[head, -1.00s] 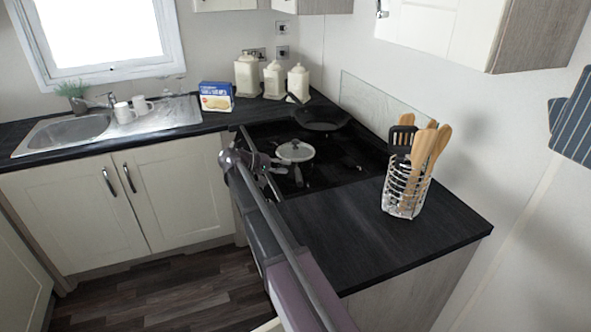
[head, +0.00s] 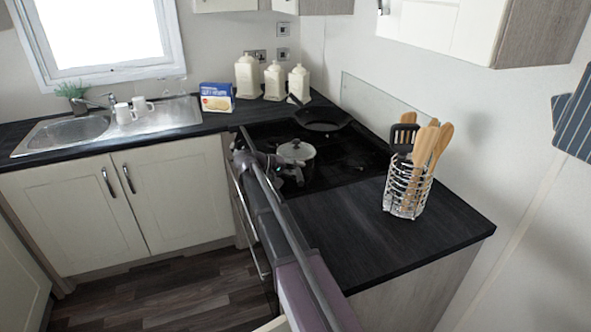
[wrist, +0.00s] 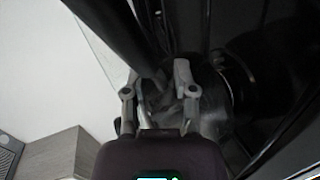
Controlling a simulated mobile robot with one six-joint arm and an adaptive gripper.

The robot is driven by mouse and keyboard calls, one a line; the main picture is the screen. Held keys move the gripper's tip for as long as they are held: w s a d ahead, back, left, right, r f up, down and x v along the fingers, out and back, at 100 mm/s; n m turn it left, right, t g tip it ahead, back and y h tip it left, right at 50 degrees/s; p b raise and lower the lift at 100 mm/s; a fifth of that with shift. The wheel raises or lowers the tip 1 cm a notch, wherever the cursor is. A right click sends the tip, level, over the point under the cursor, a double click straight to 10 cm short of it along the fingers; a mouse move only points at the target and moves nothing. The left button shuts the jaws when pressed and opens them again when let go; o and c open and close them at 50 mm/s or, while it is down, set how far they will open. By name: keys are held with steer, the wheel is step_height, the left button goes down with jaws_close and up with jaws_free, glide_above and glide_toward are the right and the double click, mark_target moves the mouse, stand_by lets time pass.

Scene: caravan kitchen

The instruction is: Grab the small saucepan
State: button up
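The small saucepan (head: 304,165) sits on the black hob, with a pale lid (head: 296,150) that has a dark knob. My gripper (head: 281,166) is beside its near left side, over the front of the hob. In the wrist view, the two fingers of my gripper (wrist: 158,78) stand apart, with a dark shape between them. This may be the saucepan's handle, but the dark tones hide whether the fingers touch it. A dark rounded body lies just right of the fingers in that view. My arm hides part of the saucepan's near side in the head view.
A black frying pan (head: 322,119) stands behind the saucepan. A wire holder (head: 405,190) with wooden utensils stands on the right worktop (head: 375,240). Cream canisters (head: 273,82) and a blue box (head: 216,98) stand at the back. The sink (head: 70,130) is at left.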

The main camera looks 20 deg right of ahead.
mark_target(297, 159)
stand_by(0.3)
jaws_close()
steer(key=shift+r, duration=0.25)
stand_by(0.4)
steer(key=shift+r+p, duration=1.7)
steer(key=shift+p, duration=0.25)
steer(key=s+a+r+p, duration=0.1)
steer(key=s+a, duration=0.8)
steer(key=s, duration=0.4)
steer(key=shift+s+r, duration=0.1)
